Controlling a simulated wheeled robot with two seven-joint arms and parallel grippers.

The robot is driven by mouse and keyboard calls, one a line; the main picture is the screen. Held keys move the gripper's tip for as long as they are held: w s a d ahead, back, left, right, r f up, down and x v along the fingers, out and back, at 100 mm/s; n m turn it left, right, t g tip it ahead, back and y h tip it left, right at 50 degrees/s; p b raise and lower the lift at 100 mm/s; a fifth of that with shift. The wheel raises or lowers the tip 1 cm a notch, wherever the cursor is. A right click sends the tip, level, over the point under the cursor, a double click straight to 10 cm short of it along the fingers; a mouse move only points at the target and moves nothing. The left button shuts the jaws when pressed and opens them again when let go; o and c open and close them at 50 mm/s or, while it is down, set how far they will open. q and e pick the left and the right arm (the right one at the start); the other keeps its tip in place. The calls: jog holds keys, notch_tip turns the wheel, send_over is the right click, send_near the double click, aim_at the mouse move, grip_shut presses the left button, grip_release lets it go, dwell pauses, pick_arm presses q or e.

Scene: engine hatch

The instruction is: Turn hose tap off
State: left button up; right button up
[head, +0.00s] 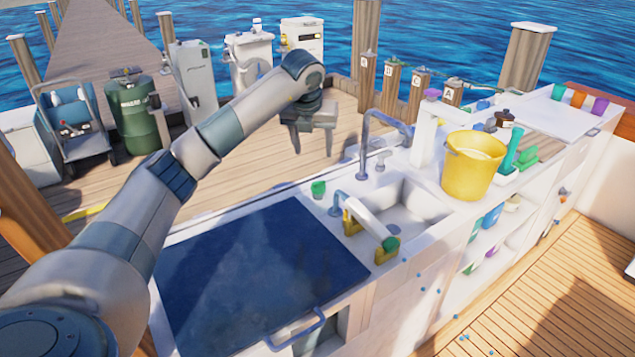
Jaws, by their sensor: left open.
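Labelled wooden posts stand on the dock behind the counter. A thin hose (480,86) runs right from the fittings near posts C and A. I cannot tell which fitting is the hose tap, nor its handle position. A grey curved faucet (368,140) stands behind the sink (405,205). My left gripper (312,150) is open and empty, pointing down left of the faucet and posts, apart from both. My right gripper is out of view.
A yellow bucket (472,172) stands on the counter right of the sink. A dark blue hatch panel (260,275) fills the near counter. A green tank (132,115) and cart (78,125) stand left.

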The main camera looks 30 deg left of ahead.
aim_at(318, 183)
pick_arm(q)
jog(key=p+x, duration=0.2)
jog(key=x, duration=1.5)
jog(key=shift+w+f+p, duration=0.1)
jog(key=shift+w+p, duration=0.1)
jog(key=shift+p, duration=0.15)
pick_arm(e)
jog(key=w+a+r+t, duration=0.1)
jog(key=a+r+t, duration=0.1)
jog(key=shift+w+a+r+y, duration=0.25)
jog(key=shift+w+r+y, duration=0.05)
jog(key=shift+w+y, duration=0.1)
pick_arm(q)
jog(key=c, duration=1)
